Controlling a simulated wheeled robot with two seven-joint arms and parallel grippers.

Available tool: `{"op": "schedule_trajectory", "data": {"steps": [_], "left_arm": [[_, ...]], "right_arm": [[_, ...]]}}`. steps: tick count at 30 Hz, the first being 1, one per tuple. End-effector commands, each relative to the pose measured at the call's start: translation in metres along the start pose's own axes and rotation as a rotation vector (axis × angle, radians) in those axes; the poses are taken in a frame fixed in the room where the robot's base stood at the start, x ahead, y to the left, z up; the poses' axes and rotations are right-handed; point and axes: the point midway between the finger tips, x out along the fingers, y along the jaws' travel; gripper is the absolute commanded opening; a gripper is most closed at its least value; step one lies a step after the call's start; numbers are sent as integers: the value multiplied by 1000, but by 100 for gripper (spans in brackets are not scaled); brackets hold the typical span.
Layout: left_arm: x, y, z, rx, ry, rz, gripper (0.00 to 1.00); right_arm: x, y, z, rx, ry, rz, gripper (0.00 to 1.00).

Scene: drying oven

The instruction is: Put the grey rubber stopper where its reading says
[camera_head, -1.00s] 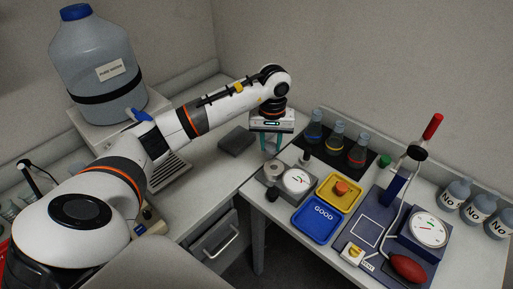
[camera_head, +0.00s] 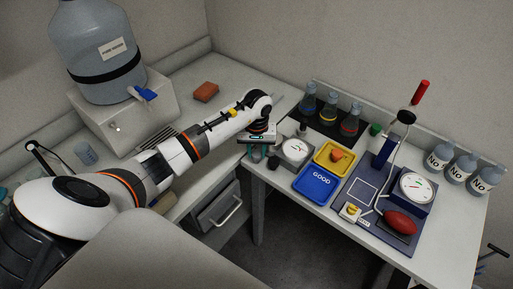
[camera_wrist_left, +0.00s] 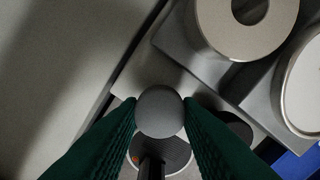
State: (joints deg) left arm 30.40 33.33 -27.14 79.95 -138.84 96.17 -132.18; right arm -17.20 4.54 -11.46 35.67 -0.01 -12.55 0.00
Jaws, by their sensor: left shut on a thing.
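My left gripper (camera_head: 257,154) is over the left edge of the right-hand table, just left of a dial tester (camera_head: 296,150). In the left wrist view its green fingers are closed on a rounded grey piece (camera_wrist_left: 160,111), which looks like the grey rubber stopper. The tester's metal ring (camera_wrist_left: 208,22) and part of its dial show at top right. The dial has a needle and coloured marks, too small to read. A blue tray (camera_head: 309,193) reads GOOD. A yellow tray (camera_head: 322,156) behind it holds an orange stopper (camera_head: 337,155); any label there is unclear. My right gripper is out of view.
A small black piece (camera_head: 273,164) stands near the table's left edge. Flasks (camera_head: 329,115) on a black mat stand behind. A gauge stand (camera_head: 416,188) with a red bulb (camera_head: 400,223) and bottles marked No (camera_head: 463,165) are at right.

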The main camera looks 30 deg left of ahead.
Motion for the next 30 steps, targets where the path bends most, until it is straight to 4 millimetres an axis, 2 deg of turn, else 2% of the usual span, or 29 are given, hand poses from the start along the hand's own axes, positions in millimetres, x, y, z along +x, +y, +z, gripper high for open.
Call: {"op": "schedule_trajectory", "data": {"steps": [3, 10, 11, 14, 15, 24, 26, 30], "left_arm": [[0, 0, 1, 0, -2, -1, 6], [4, 0, 1, 1, -3, 0, 6], [3, 0, 1, 1, -3, 0, 34], [3, 0, 1, 1, -2, 0, 50], [3, 0, 1, 0, -2, 0, 53], [0, 0, 0, 0, -1, -1, 53], [-4, 0, 0, -1, 0, -2, 53], [-22, 0, 2, 2, -8, -1, 53]], "right_arm": [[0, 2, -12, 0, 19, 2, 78], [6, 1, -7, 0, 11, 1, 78], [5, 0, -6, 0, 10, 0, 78], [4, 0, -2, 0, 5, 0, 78], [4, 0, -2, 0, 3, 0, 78], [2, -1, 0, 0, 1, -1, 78], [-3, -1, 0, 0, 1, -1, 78], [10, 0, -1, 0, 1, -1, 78]]}}
